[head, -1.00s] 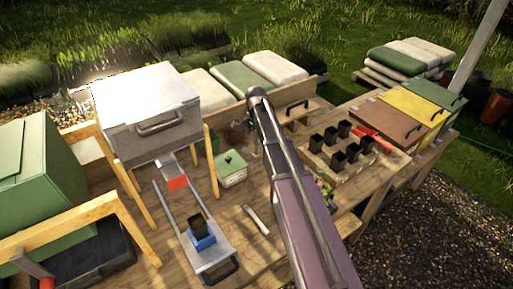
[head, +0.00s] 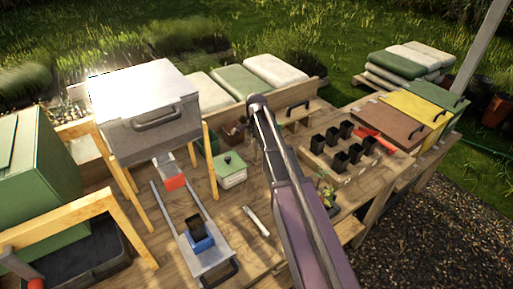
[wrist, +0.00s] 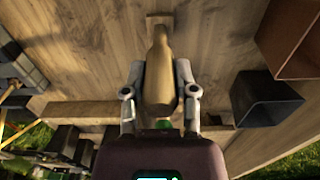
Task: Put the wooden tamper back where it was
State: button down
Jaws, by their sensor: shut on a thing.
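The wooden tamper (wrist: 159,72) is in the wrist view, a smooth brown wooden body that narrows toward a small block at the top. My gripper (wrist: 160,92) has a finger on each side of its wide part and is shut on it. A wooden surface lies behind the tamper; I cannot tell whether it touches that surface. In the head view my arm hides the gripper and the tamper.
The wooden bench (head: 285,248) holds several black pots (head: 341,160), a red trowel (head: 372,139), a green-lidded tin (head: 230,170) and a metal slide with a blue holder (head: 198,240). A dark pot (wrist: 266,98) is close on the right in the wrist view.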

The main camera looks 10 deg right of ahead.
jog(key=shift+f, duration=0.45)
jog(key=shift+c, duration=2)
grip_release()
jog(key=shift+r, duration=0.2)
notch_tip(320, 180, up, 12)
jog(key=p, duration=1.2)
jog(key=shift+s, duration=0.1)
jog(key=s+n, duration=1.3)
jog(key=s, duration=1.2)
jog(key=shift+d+n, duration=0.2)
jog(key=shift+n, duration=0.1)
